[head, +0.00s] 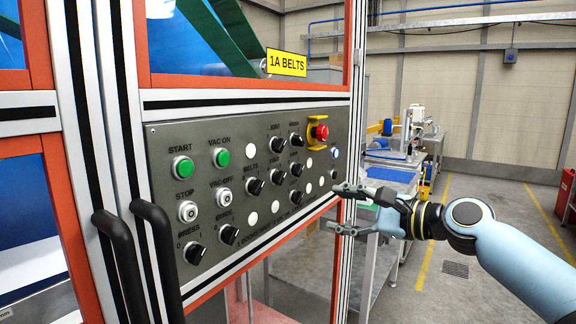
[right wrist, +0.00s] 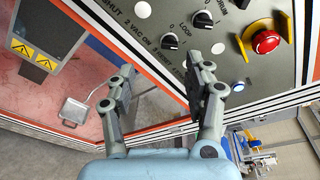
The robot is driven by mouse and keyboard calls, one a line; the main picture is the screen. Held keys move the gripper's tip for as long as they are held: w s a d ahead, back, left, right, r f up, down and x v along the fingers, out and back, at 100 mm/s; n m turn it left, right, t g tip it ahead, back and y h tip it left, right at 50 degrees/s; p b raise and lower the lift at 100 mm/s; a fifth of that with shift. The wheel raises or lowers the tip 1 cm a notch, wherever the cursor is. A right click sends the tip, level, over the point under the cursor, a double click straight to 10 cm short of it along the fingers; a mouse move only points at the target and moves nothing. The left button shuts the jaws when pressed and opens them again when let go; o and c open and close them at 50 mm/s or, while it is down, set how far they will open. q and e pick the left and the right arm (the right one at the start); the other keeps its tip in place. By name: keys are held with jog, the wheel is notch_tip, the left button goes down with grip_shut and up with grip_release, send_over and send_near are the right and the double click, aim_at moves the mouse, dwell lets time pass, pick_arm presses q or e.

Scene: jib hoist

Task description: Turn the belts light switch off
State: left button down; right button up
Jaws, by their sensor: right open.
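The belts switch (head: 255,187) is a black rotary knob on the grey control panel, below the printed BELTS label and a round white lamp (head: 250,152). Its pointer is too small to read surely. My right gripper (head: 335,207) is open and empty at the panel's lower right edge, well to the right of the belts switch and apart from it. In the right wrist view, its spread fingers (right wrist: 160,75) are before the panel's edge, with a LOOP knob (right wrist: 202,20) beyond them. I cannot pick out the belts switch there. My left gripper is not in view.
The panel also carries green buttons (head: 183,168), several other black knobs, and a red emergency stop (head: 320,132) on a yellow mount. Black door handles (head: 158,258) stick out at the lower left. Open floor (head: 470,230) lies right of the cabinet.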

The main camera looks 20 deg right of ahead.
aim_at(282, 145)
notch_tip(282, 145, up, 12)
jog(key=s+a+y+p, duration=0.2)
jog(key=a+y, duration=0.1)
jog(key=p+x, duration=0.2)
jog(key=x, duration=0.8)
jog(key=shift+d+r, duration=0.1)
jog(key=shift+d, duration=0.05)
jog(key=shift+w+a, duration=0.3)
jog(key=shift+w, duration=0.15)
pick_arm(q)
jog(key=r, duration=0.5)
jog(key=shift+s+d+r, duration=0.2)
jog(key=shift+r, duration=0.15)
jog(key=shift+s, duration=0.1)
pick_arm(e)
grip_shut()
